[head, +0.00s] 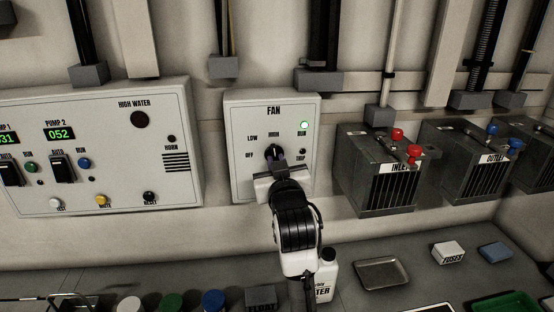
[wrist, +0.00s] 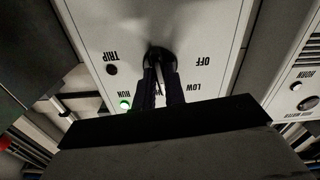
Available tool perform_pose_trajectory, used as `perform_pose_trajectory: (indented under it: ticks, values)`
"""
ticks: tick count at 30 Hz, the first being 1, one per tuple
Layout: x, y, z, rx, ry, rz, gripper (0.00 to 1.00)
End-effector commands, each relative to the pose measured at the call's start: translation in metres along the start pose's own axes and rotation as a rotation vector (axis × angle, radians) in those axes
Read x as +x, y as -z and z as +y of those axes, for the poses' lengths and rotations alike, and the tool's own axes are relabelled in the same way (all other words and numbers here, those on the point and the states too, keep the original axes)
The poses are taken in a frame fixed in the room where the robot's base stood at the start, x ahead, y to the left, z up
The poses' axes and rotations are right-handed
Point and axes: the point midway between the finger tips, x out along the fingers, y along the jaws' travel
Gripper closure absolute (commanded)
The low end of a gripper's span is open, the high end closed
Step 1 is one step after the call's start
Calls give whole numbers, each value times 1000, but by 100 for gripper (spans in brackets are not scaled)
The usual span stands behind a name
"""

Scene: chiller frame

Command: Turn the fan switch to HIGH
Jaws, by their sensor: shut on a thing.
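The fan switch (head: 273,151) is a black rotary knob on the white FAN panel (head: 240,112), with OFF, LOW and HIGH printed around it. My gripper (head: 275,162) reaches the knob from the front and is shut on it. In the wrist view the two dark fingers (wrist: 160,85) lie on either side of the knob (wrist: 158,54), seen upside down. The pointer seems to be toward HIGH, though the fingers hide part of the knob and the label. The green RUN lamp (head: 304,125) is lit; it also shows in the wrist view (wrist: 125,105).
The pump panel (head: 110,190) is to the left. The INLET box (head: 385,185) and OUTLET box (head: 470,170) with red and blue valve handles are to the right. Below is a counter with a metal tray (head: 382,273), a bottle (head: 327,270) and a FUSES box (head: 448,253).

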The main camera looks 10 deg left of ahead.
Motion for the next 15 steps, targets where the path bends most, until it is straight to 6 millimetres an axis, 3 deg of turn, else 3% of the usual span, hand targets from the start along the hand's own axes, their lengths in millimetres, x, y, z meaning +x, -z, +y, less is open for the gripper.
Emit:
perform_pose_trajectory:
  ticks: [15]
  values:
    - [0, 0, 0, 152, 0, -1, 100]
